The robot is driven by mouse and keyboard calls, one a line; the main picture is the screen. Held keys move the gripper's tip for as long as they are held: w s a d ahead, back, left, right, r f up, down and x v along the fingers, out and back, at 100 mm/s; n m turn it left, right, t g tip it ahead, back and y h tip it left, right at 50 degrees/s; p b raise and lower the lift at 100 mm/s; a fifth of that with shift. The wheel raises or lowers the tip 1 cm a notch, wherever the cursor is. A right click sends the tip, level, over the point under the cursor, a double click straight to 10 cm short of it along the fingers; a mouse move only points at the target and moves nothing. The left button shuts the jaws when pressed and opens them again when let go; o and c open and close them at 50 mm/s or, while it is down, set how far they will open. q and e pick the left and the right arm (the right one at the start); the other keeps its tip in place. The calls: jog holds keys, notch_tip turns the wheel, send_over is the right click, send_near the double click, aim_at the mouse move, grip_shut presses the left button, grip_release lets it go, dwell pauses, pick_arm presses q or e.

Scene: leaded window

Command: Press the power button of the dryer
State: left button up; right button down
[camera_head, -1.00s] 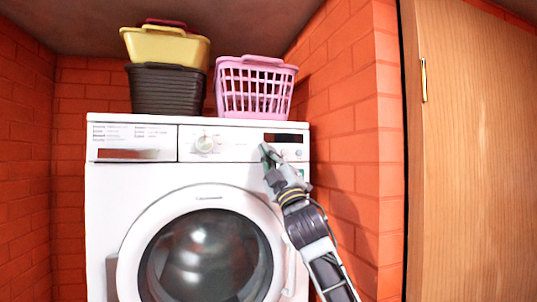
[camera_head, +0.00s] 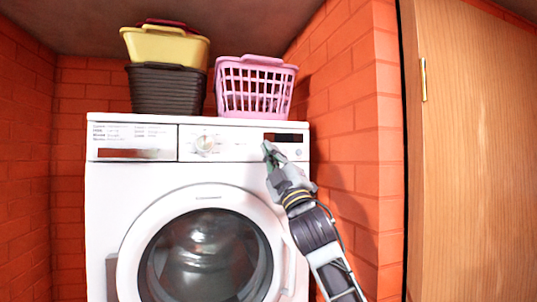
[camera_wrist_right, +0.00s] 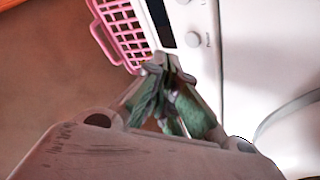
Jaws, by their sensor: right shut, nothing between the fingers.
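The white dryer (camera_head: 140,185) stands against the brick wall, its round door closed. On its front panel are a dial (camera_head: 206,145), a dark display (camera_head: 287,138) and a small round button (camera_head: 298,153) below the display. The wrist view shows the display (camera_wrist_right: 160,22) and a round button (camera_wrist_right: 193,38). I cannot tell whether the tips touch the panel. My left gripper is out of view.
A brick wall (camera_head: 345,120) and a wooden door (camera_head: 475,150) are at the right.

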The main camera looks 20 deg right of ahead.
jog(key=shift+s+d, duration=0.1)
jog(key=shift+s, duration=1.9)
